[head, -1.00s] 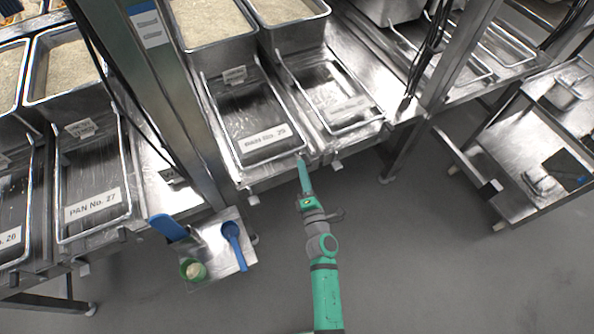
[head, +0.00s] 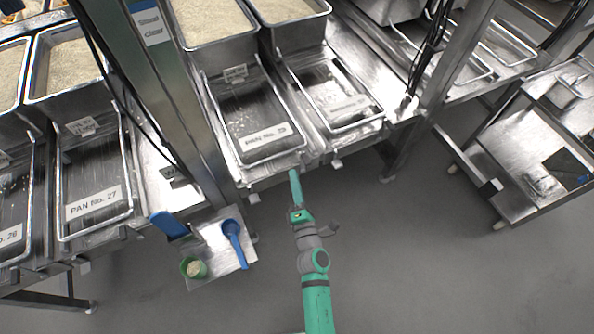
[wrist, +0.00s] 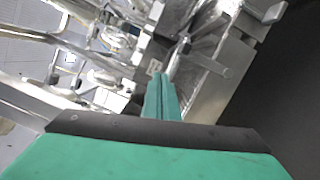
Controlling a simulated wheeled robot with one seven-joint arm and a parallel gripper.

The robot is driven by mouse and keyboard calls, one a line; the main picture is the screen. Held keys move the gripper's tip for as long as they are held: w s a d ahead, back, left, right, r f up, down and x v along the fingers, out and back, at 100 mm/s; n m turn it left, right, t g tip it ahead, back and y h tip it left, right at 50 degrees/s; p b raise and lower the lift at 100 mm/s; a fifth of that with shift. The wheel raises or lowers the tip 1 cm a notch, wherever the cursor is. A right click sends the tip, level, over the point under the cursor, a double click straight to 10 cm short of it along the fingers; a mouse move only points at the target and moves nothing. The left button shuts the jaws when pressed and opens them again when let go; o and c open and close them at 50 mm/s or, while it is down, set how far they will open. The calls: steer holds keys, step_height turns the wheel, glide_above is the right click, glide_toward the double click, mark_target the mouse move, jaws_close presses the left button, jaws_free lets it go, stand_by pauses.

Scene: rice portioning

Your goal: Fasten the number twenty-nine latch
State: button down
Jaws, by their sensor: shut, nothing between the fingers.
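My gripper (head: 293,173) is shut and empty, just in front of the front edge of the metal stand, below the gap between two pan trays. The left tray (head: 215,110) has a label (head: 266,137) whose last digit is blurred. The right tray (head: 322,70) has a label (head: 349,107) that is also too blurred to read surely. A small pale tab (head: 337,163) sticks out under the right tray's front edge. In the wrist view the closed fingers (wrist: 160,82) point at metal rails and a small pale tag (wrist: 153,67). I cannot tell which part is the number twenty-nine latch or its state.
A tray of PAN No. 27 (head: 93,203) is at left. A steel post (head: 160,85) stands left of my gripper. A small shelf (head: 215,262) holds a blue scoop (head: 234,236) and a green cup (head: 193,267). A steel cart (head: 520,150) stands right. Floor between is clear.

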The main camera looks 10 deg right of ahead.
steer(key=s, duration=0.7)
steer(key=shift+d+r, duration=0.2)
steer(key=shift+r, duration=0.05)
steer(key=s+a+r+m+g, duration=0.1)
steer(key=s+a+r+m, duration=0.2)
steer(key=s+m, duration=0.8)
steer(key=s+a+r+m+g+h, duration=0.1)
steer(key=s+a+r+m+g, duration=0.1)
steer(key=s+m, duration=0.9)
steer(key=s+a+r, duration=0.1)
steer(key=s+r, duration=0.1)
steer(key=s, duration=0.2)
steer(key=shift+r, duration=0.2)
steer(key=shift+s, duration=0.1)
